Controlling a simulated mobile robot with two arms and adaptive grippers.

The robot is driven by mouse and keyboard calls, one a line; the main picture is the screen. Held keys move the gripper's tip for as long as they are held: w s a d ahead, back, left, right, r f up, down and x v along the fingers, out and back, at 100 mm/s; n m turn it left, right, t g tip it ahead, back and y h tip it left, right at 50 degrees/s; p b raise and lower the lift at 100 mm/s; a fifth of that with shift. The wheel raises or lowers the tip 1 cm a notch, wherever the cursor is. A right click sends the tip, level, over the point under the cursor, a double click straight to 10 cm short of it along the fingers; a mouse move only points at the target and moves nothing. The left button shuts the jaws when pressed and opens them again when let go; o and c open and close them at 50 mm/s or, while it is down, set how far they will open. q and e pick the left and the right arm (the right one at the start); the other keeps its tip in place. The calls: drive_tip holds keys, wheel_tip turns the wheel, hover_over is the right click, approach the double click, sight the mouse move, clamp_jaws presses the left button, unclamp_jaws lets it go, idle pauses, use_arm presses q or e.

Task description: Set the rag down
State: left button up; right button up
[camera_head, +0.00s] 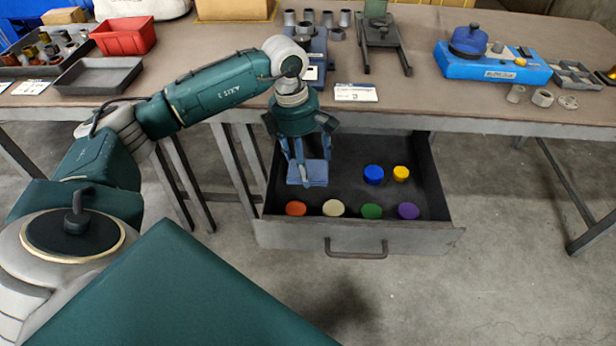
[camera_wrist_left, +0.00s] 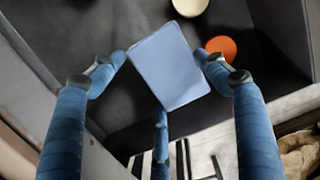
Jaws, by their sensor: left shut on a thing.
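A blue, folded rag (camera_head: 308,173) is in my left gripper (camera_head: 308,178), over the left part of an open drawer. The rag also shows in the left wrist view (camera_wrist_left: 170,66), between the blue fingers of the left gripper (camera_wrist_left: 166,75), which are shut on it. The open drawer (camera_head: 300,232) has a dark inside and a grey front with a handle. I cannot tell whether the rag touches the drawer floor. My right gripper is not in view.
In the drawer lie an orange disc (camera_head: 296,208), a cream disc (camera_head: 333,208), a green disc (camera_head: 372,211), a purple disc (camera_head: 408,211), a blue piece (camera_head: 373,174) and a yellow piece (camera_head: 401,173). The workbench (camera_head: 200,60) above holds trays and a blue fixture (camera_head: 490,66).

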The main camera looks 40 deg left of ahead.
use_arm(q)
wheel_tip(320, 180, down, 5)
drive_tip(key=shift+f+b, duration=0.2)
drive_tip(key=shift+b, duration=0.15)
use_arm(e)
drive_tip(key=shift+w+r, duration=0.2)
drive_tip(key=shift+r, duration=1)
use_arm(q)
drive_tip(key=shift+f, duration=0.1)
drive_tip(key=o, duration=0.7)
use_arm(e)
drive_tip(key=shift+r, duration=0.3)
use_arm(q)
drive_tip(key=r, duration=0.4)
drive_tip(key=a+r+p, duration=0.1)
drive_tip(key=r, duration=0.3)
drive_tip(key=s+r, duration=0.1)
drive_tip(key=r, duration=0.3)
drive_tip(key=shift+a+r+p, duration=0.15)
drive_tip(key=shift+a+p, duration=0.15)
drive_tip(key=shift+p, duration=0.05)
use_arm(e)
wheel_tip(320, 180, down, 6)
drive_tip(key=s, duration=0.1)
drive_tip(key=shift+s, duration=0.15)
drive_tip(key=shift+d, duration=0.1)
